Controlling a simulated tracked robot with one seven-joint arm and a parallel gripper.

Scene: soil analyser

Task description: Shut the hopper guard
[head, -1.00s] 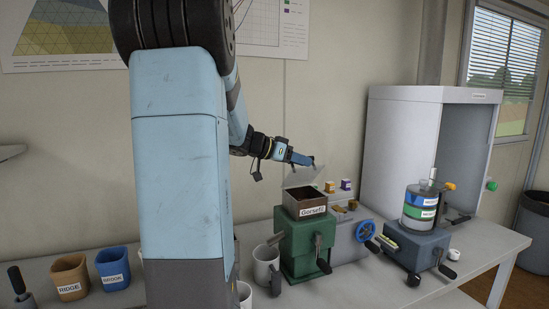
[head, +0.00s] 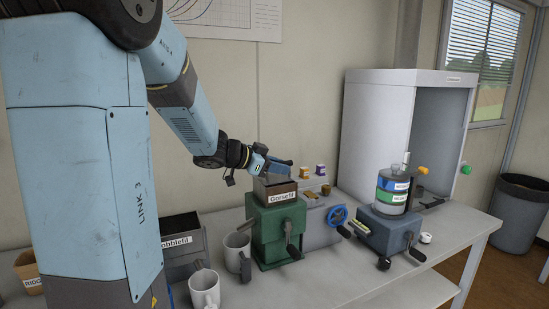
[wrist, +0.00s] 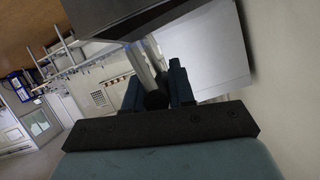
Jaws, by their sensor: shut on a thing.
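The green grinder (head: 277,232) stands on the bench with a hopper (head: 283,192) labelled Gorsefil on top. My gripper (head: 282,164) is at the hopper's top, toward its back, with its blue fingers low over the rim. It is shut on the hopper guard, whose clear panel is hard to make out in the head view, so its exact angle cannot be told. In the wrist view, my gripper (wrist: 155,88) has its fingers either side of grey rods (wrist: 148,58) with a dark end. A large dark box shape fills the top there.
A second machine (head: 386,226) with a clear banded cylinder stands right of the grinder, before a white cabinet (head: 376,135). Mugs (head: 205,288) and a bin labelled Cobblefil (head: 182,243) stand at the left.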

